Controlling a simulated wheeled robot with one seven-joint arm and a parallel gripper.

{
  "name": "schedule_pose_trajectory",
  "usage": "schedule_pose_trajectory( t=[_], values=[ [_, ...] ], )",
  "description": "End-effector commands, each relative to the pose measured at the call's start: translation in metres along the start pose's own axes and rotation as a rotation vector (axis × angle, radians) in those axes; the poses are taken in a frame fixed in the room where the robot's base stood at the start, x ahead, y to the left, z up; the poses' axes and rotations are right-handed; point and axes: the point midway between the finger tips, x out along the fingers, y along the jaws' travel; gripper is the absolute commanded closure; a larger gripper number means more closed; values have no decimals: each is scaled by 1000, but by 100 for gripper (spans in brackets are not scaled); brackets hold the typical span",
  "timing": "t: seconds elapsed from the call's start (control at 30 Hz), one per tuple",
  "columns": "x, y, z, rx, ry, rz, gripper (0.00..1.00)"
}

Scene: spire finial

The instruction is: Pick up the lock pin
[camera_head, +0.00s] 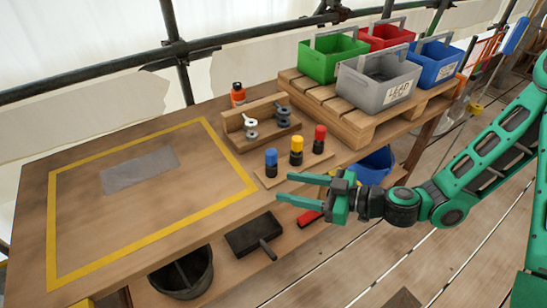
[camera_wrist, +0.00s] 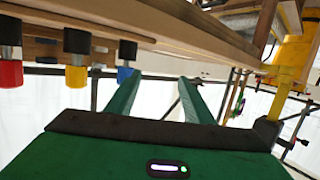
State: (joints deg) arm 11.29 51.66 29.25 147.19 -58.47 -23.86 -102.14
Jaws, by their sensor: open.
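Three short dark pins with coloured caps stand upright in a small wooden board: a blue-capped pin (camera_head: 271,162), a yellow-capped pin (camera_head: 296,151) and a red-capped pin (camera_head: 319,139). I cannot tell which item is the lock pin. The wrist view is upside down and shows the red cap (camera_wrist: 11,73), yellow cap (camera_wrist: 76,77) and blue cap (camera_wrist: 124,75) at upper left. My gripper (camera_head: 284,187) is open and empty, with its fingers pointing left, at the bench's front edge just in front of the board. Its fingers also show in the wrist view (camera_wrist: 160,80).
Silver and dark fittings (camera_head: 250,126) sit on a wooden stand beside an orange bottle (camera_head: 238,95). Several bins stand on a pallet (camera_head: 344,115) at the back right. A yellow-taped area (camera_head: 75,270) holds a grey plate (camera_head: 139,169). Buckets and tools lie on the shelf below.

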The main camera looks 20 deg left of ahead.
Motion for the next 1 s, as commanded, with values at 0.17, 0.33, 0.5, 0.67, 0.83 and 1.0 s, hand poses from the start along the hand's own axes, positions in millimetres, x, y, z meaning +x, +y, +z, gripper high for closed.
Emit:
schedule_pose_trajectory(
  t=[0.17,0.33,0.5,0.67,0.83,1.0],
  values=[
    [20,16,-23,21,148,132,52],
    [25,36,-31,51,206,246,52],
    [26,46,-31,68,221,304,52],
    [41,52,-34,64,222,313,52],
    [65,60,-39,62,222,312,52],
    [77,64,-42,66,222,311,52]
  ],
)
